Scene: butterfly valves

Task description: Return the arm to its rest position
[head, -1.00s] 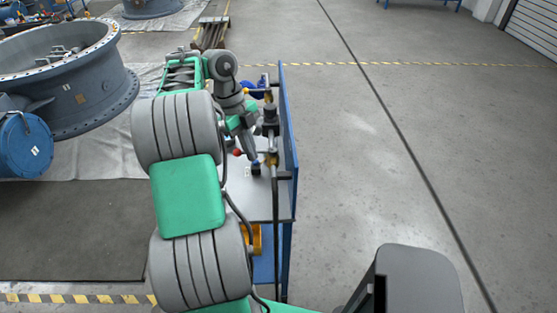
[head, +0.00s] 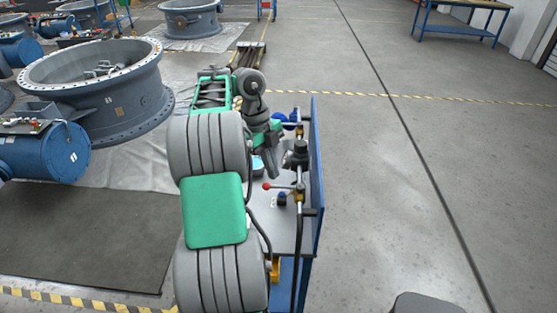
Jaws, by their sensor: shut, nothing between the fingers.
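The gripper looks apart from the lever, though the gap is hard to judge. My forearm hides the left part of the bench.
A blue upright panel (head: 317,165) edges the bench on the right. A large grey flanged valve body (head: 115,110) and a blue cylinder (head: 50,152) stand to the left. Open concrete floor (head: 400,190) lies to the right. A blue table (head: 462,12) is far back.

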